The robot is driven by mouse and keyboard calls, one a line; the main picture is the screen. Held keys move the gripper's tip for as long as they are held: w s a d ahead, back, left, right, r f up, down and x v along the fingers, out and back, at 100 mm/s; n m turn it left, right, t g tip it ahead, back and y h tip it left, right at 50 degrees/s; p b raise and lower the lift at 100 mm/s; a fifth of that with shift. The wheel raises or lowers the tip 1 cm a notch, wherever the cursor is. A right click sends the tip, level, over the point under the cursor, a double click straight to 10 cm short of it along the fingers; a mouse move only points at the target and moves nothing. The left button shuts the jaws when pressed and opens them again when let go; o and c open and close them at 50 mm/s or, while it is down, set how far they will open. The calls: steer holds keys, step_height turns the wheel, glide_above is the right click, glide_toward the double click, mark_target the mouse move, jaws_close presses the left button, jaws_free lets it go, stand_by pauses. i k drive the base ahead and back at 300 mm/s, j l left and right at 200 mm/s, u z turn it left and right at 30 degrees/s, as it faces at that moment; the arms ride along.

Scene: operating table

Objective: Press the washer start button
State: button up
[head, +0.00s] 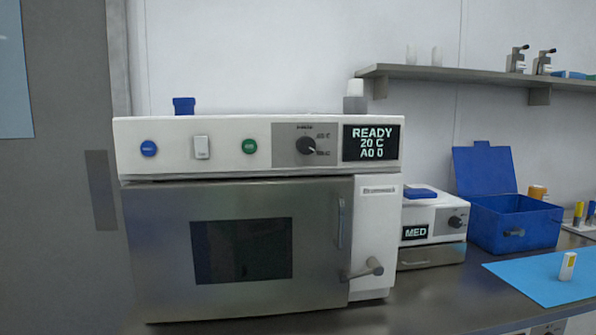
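The washer (375,235) is a white and steel box standing on the counter, left of centre in the head view. Its steel door (160,250) with a dark window looks closed. On its top panel are a round blue button (149,148), a white rocker switch (202,147), a round green button (249,146) and a black dial (306,146). The labels on the buttons are too small to read. The display (371,143) reads READY, 20 C, A0 0. My gripper is not in view, and nothing covers the panel.
A door handle (341,222) and a lever (363,269) stick out at the washer's front right. To the right are a smaller device (452,216) reading MED, an open blue box (513,222) and a blue mat (530,281). A shelf (480,75) hangs above.

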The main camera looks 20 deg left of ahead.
mark_target(248, 147)
steer(key=u, duration=1.15)
